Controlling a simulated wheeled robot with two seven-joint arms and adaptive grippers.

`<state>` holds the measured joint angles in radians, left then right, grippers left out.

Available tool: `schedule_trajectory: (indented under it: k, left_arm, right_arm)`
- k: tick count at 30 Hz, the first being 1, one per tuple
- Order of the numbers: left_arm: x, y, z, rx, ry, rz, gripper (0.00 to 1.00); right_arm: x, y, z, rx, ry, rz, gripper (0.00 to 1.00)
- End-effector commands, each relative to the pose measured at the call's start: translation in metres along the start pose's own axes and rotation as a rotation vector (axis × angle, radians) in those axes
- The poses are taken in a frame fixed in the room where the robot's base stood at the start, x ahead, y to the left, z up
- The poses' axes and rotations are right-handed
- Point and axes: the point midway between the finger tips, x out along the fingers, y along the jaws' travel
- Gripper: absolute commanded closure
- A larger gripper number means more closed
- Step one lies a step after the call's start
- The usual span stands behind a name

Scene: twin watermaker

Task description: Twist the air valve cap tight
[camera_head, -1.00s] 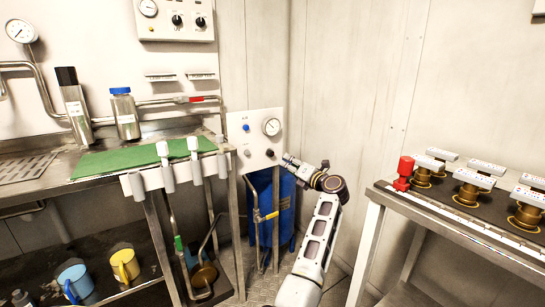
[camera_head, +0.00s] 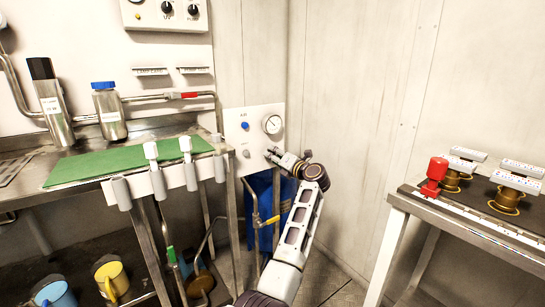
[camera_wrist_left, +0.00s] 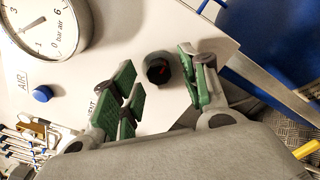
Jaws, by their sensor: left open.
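The white air panel (camera_head: 235,112) stands upright in the corner. It carries a gauge (camera_head: 272,124), a blue knob (camera_head: 245,126) by the AIR label, and a knob (camera_head: 246,154) below that. In the left wrist view the blue knob (camera_wrist_left: 42,93) lies left of the fingers. A dark knob with a red mark (camera_wrist_left: 158,70) shows between the open green-padded fingers of my left gripper (camera_wrist_left: 160,95), with no visible contact. In the head view the left gripper (camera_head: 270,155) is at the panel's lower right. My right gripper is out of view. The VENT label is partly hidden by a finger.
A steel bench (camera_head: 30,170) with a green mat (camera_head: 110,166) and bottles stands left, with white-handled tools along its front. A blue tank (camera_head: 262,190) stands below the panel. A second table (camera_head: 470,225) on the right bears a red part (camera_head: 433,175) and brass fittings.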

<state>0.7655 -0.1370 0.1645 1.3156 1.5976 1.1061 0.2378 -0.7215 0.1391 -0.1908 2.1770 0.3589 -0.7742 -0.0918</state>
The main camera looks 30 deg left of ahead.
Motion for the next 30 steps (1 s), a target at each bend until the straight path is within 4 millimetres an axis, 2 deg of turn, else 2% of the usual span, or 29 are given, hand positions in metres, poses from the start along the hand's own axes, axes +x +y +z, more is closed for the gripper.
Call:
schedule_trajectory:
  k: [11,21,30]
  left_arm:
    - [0.0012,0.0004,0.0,0.0,0.0,0.0,0.55]
    - [0.0011,0.0003,-0.0001,0.0,0.0,0.0,0.98]
    - [0.001,0.0005,0.0002,0.006,0.0,0.0,1.0]
  right_arm:
    - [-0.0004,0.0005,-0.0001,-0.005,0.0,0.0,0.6]
    - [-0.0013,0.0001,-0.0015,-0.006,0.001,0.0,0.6]
    - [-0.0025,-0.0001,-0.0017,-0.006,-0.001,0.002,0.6]
